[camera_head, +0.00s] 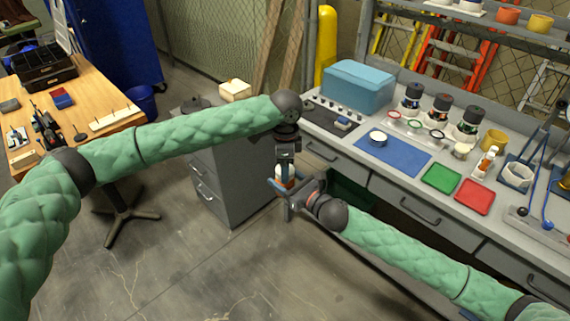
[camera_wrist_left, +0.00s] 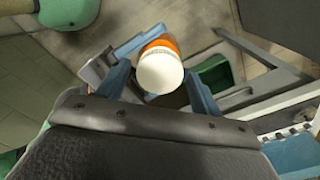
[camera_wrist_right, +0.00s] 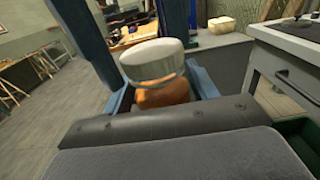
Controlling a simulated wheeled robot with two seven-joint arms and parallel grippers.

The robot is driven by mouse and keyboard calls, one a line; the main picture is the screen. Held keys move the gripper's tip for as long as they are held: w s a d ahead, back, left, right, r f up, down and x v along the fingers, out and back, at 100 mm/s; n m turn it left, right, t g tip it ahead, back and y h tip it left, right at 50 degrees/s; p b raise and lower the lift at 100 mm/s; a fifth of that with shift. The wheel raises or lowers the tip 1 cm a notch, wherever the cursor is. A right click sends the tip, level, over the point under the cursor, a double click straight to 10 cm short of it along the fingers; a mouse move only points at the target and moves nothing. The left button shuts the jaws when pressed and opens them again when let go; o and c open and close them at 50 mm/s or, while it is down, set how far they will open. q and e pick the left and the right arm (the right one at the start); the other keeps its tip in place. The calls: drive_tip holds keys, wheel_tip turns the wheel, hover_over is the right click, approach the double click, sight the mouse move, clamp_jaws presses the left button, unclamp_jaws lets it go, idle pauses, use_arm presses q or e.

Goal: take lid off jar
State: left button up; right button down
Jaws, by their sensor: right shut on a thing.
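An orange jar with a white lid (camera_head: 283,182) is held upright in the air in front of the bench. My right gripper (camera_wrist_right: 162,88) is shut on the jar's orange body (camera_wrist_right: 163,95), just below the white lid (camera_wrist_right: 152,60). My left gripper (camera_wrist_left: 160,85) comes down from above with its blue fingers apart. The white lid also shows in the left wrist view (camera_wrist_left: 160,73), between those fingers, with gaps at both sides. In the head view the grippers hide much of the jar.
The grey workbench (camera_head: 322,138) stands at the right, with a teal box (camera_head: 357,86), a blue mat (camera_head: 392,156), green (camera_head: 441,179) and red (camera_head: 474,196) mats, and several jars. A wooden table (camera_head: 95,87) is at the left. The floor below is open.

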use_arm(q)
drive_tip(key=c, duration=0.8)
drive_tip(key=shift+n, duration=0.5)
drive_tip(key=shift+c, duration=0.3)
drive_tip(key=shift+r, duration=0.35)
drive_tip(key=shift+r, duration=0.7)
drive_tip(key=shift+r, duration=0.25)
drive_tip(key=shift+r, duration=1.85)
